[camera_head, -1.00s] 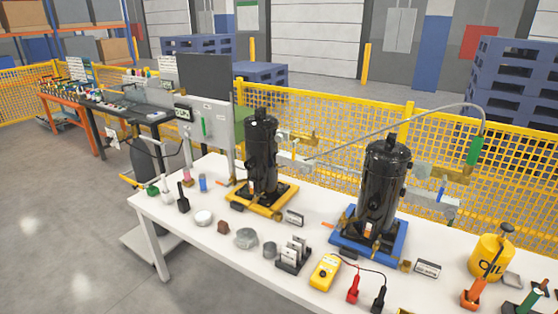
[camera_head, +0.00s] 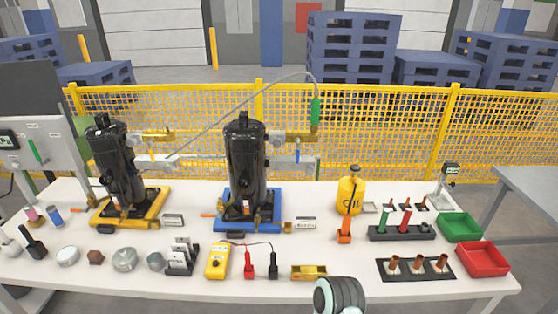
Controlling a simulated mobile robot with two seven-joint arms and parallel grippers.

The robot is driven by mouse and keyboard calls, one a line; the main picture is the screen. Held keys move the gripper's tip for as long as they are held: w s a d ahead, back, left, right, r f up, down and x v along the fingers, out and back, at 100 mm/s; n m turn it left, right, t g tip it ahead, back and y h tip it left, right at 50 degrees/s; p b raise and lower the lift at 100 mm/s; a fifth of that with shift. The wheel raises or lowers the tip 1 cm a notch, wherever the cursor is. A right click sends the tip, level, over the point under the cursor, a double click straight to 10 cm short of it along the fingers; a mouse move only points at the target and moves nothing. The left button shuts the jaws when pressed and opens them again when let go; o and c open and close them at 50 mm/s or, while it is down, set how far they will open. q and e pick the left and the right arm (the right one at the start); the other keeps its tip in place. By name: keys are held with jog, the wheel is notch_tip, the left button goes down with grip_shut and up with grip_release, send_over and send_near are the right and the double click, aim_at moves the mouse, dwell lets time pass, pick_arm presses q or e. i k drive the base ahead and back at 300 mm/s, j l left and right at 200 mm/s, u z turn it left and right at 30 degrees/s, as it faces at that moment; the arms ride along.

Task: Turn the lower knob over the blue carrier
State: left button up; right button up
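The blue carrier (camera_head: 222,224) stands on the white table and holds an upright black compressor (camera_head: 246,165). To the right of the compressor, above the carrier, an upper brass fitting (camera_head: 298,138) sticks out, with a green handle (camera_head: 315,111) above its end. Below it is a paler lower fitting (camera_head: 277,160) with a small blue part (camera_head: 297,156) that may be the lower knob; its shape is too small to tell. Neither gripper is in view. A rounded grey and white part of my arm shows at the bottom edge.
A yellow carrier (camera_head: 152,218) with another black compressor (camera_head: 118,165) stands to the left. A grey hose (camera_head: 235,108) arches over to the green handle. A yellow meter (camera_head: 217,260), oil can (camera_head: 349,196), green bin (camera_head: 459,226) and red bin (camera_head: 483,258) occupy the table. A yellow fence (camera_head: 390,130) runs behind.

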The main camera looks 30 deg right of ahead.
aim_at(309, 170)
jog(key=k+l, duration=0.1)
jog(key=l, duration=1.8)
jog(key=k+z, duration=0.05)
jog(key=k, duration=0.05)
